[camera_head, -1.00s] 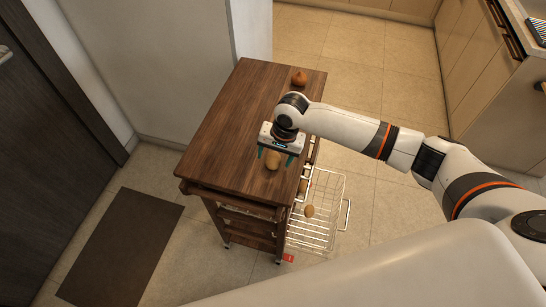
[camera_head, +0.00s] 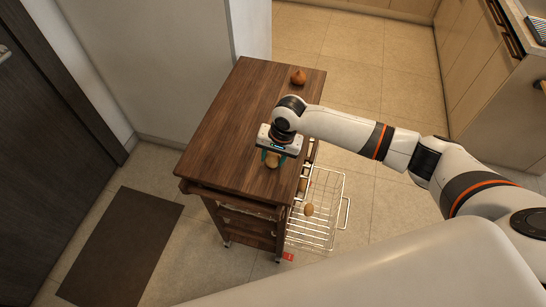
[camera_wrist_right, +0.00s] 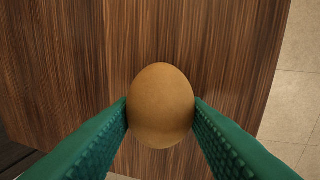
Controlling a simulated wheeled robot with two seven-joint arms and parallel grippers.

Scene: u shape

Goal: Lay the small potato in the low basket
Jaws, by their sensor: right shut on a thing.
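A small tan potato (camera_head: 272,161) is at the near end of the wooden cart top. My right gripper (camera_head: 273,157) is over it, pointing down, with its green fingers closed on the potato's two sides. In the right wrist view the potato (camera_wrist_right: 161,105) sits between the fingertips (camera_wrist_right: 161,112), with the wood top just beneath it; I cannot tell whether it touches the wood. The low wire basket (camera_head: 325,196) sticks out from the cart's right side, below the top. A brown potato-like item (camera_head: 309,210) is in it. My left gripper is not in view.
The wooden cart (camera_head: 228,123) carries an orange-brown onion-like item (camera_head: 298,77) at its far right corner. A dark mat (camera_head: 122,245) lies on the floor at left. The middle of the cart top is clear.

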